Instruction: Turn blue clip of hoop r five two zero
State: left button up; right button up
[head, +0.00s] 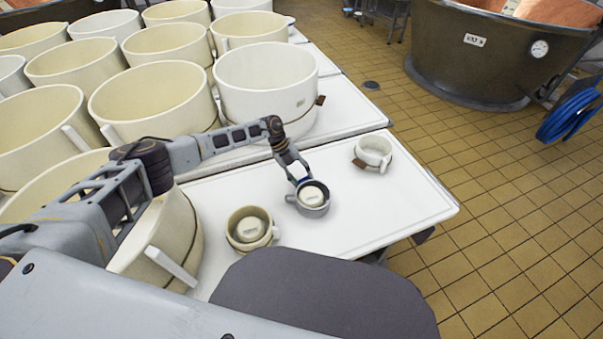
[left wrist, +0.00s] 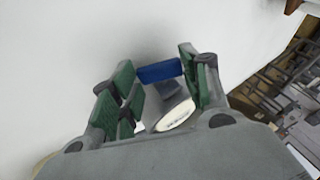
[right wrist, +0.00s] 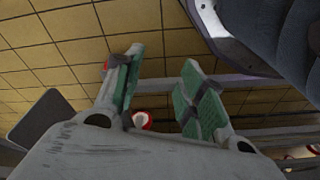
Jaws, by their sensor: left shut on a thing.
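A small grey hoop (head: 316,210) stands on the white table with a pale labelled disc inside it. Its label is too small to read. My left gripper (head: 297,176) reaches down at its far left rim. In the left wrist view my left gripper (left wrist: 158,82) has green pads on both sides of a blue clip (left wrist: 158,72) and is shut on it. A white oval label (left wrist: 176,116) shows just below the clip. In the right wrist view my right gripper (right wrist: 156,85) is open and empty over the tiled floor; it is out of the head view.
A small cream hoop (head: 267,235) stands at the left of the grey one, and a small white hoop (head: 374,146) with a brown clip at the back right. Large cream tubs crowd the left and back. The table's right end (head: 420,205) is clear. A vat (head: 470,65) stands beyond.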

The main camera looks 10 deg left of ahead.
pick_arm(q)
jog(key=shift+s+a+f+t+h, duration=0.2)
jog(key=shift+t+h, duration=0.2)
jog(key=shift+h, duration=0.4)
jog(key=shift+m, duration=0.3)
jog(key=o, duration=1)
jog(key=shift+r, duration=0.1)
jog(key=shift+w+a, duration=0.1)
jog(key=shift+v, duration=5.95)
jog(key=shift+a, duration=0.1)
